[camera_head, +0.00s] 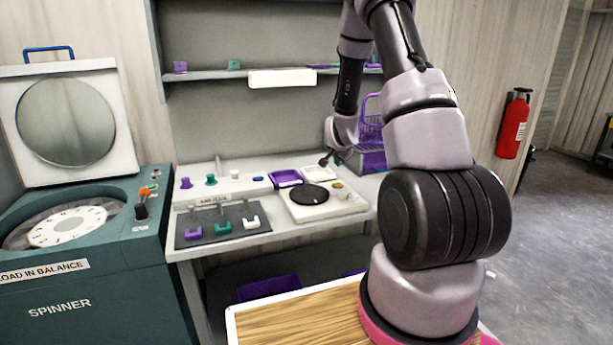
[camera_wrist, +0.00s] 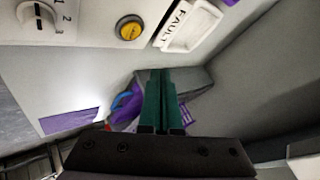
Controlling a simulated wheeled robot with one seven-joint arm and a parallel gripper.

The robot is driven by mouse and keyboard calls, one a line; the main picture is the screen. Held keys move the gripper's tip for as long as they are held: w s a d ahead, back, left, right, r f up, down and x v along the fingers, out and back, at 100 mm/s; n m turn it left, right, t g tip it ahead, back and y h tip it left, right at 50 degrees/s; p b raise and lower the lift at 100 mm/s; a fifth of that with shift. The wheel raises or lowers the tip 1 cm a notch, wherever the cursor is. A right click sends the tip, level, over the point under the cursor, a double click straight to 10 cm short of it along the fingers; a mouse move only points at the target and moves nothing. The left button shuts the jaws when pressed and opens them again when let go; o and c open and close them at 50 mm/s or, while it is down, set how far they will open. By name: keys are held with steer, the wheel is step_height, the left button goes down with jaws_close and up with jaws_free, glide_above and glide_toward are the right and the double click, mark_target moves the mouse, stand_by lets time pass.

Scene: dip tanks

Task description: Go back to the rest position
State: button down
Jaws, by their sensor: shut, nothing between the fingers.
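My gripper (camera_head: 326,160) hangs at the end of my raised, bent arm, near the white device with a black disc (camera_head: 313,195) on the bench. In the wrist view my gripper's green fingers (camera_wrist: 161,75) are together with nothing between them. I cannot tell whether the fingertips touch anything. My arm hides part of the purple basket (camera_head: 371,125) behind it.
A teal spinner (camera_head: 80,285) with its lid up stands at the left. The bench (camera_head: 235,243) carries a dark mat with several small hooked pieces. A shelf (camera_head: 210,75) is above. A fire extinguisher (camera_head: 514,125) hangs at the right. Open floor (camera_head: 560,240) lies right.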

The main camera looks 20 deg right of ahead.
steer(key=s+a+r+n+y, duration=0.1)
steer(key=s+a+r, duration=0.3)
steer(key=r, duration=0.4)
steer(key=s+a+r+n+y, duration=0.1)
steer(key=s+a+r+n, duration=0.2)
steer(key=r, duration=0.4)
steer(key=s+a+r+y, duration=0.1)
steer(key=s+a+r, duration=0.35)
steer(key=r, duration=0.35)
steer(key=s+a+r+n, duration=0.1)
steer(key=s+a+r, duration=0.1)
steer(key=s, duration=0.6)
steer(key=s+a+r+n+g+y, duration=0.1)
steer(key=s+a+r+n, duration=0.1)
steer(key=s, duration=0.6)
steer(key=s+a+r+n+y, duration=0.1)
steer(key=s+r, duration=0.3)
steer(key=s, duration=0.4)
steer(key=shift+s+a+r+n, duration=0.2)
steer(key=shift+a+n, duration=0.3)
steer(key=shift+n, duration=0.2)
